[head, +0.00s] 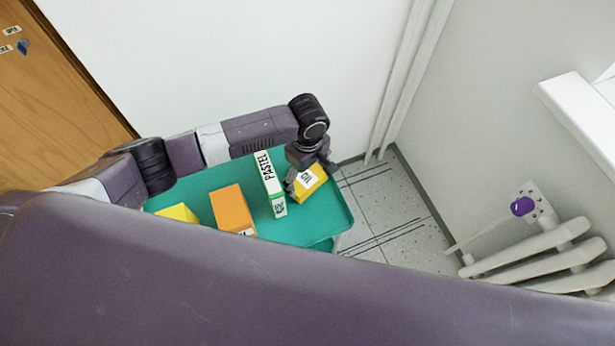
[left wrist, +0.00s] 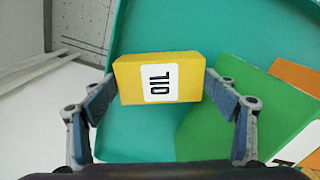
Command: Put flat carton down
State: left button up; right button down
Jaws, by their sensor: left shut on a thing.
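A yellow carton (head: 313,178) with a white label is at the right end of the green trolley top (head: 330,215). In the left wrist view the carton (left wrist: 128,80) shows the word OIL. My left gripper (head: 304,174) is shut on it, with one finger at each short end in the left wrist view (left wrist: 161,82). The carton is over the green surface near its rim. I cannot tell whether it touches the surface. My right gripper is not in view.
A white and green PASTEL box (head: 269,180) stands close to the left of the held carton. An orange box (head: 232,208) and another yellow box (head: 178,212) are farther left. A white wall is behind, and a radiator (head: 530,250) is at the right.

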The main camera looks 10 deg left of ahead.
aim_at(308, 179)
pick_arm(q)
jog(key=shift+f, duration=0.45)
jog(key=o, duration=1)
jog(key=shift+f, duration=0.1)
notch_tip(308, 179, up, 12)
jog(key=shift+p, duration=0.35)
